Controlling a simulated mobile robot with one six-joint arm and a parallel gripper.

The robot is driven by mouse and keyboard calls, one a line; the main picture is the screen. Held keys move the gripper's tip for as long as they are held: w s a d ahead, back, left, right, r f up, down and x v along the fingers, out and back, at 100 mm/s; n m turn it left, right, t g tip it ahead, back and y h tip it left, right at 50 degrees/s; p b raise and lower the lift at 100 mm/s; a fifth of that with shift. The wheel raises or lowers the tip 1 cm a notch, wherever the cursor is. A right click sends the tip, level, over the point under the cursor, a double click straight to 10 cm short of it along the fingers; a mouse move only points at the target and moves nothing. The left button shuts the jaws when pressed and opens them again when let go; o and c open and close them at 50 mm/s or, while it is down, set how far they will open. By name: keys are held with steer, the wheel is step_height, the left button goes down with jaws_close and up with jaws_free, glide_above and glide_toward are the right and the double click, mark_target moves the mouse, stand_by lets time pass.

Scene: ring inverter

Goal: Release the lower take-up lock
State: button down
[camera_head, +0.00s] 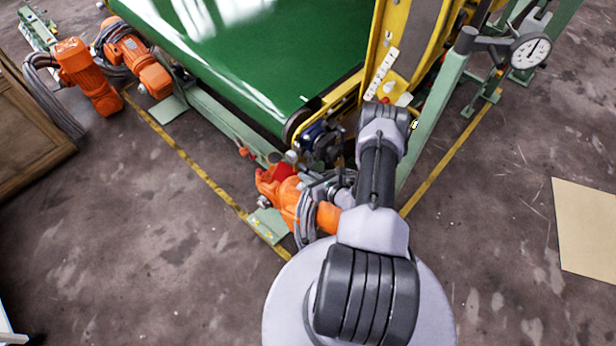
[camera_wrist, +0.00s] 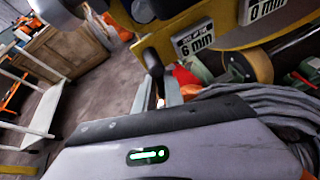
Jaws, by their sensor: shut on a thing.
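My gripper (camera_wrist: 158,92) shows in the wrist view beyond its grey body with the green light. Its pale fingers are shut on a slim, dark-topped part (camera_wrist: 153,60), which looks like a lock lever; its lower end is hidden. A red part (camera_wrist: 185,78) sits just right of the fingers. In the head view, my arm covers the gripper at the lower end of the yellow frame (camera_head: 388,70). A red piece (camera_head: 283,172) shows there beside an orange motor (camera_head: 292,196). I cannot tell which marked part is the lower take-up lock.
A "6 mm" plate (camera_wrist: 194,40) and a "0 mm" plate (camera_wrist: 266,8) are on the yellow frame above the gripper. Grey cables (camera_wrist: 255,100) lie close on the right. Floor at right is mostly clear.

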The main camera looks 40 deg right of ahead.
steer(key=shift+a+r+m+y+b, duration=0.2)
steer(key=shift+m+y+b, duration=0.75)
steer(key=shift+m+b, duration=0.3)
steer(key=shift+a+r+m+y+b, duration=0.25)
steer(key=shift+m+y+b, duration=0.75)
steer(key=shift+m+b, duration=0.2)
steer(key=shift+a+r+m+y+b, duration=0.2)
steer(key=shift+m+y+b, duration=0.75)
steer(key=shift+m+b, duration=0.3)
steer(key=shift+r, duration=0.1)
steer(key=c, duration=1.4)
jaws_free()
steer(key=shift+c, duration=0.2)
steer(key=shift+s, duration=0.1)
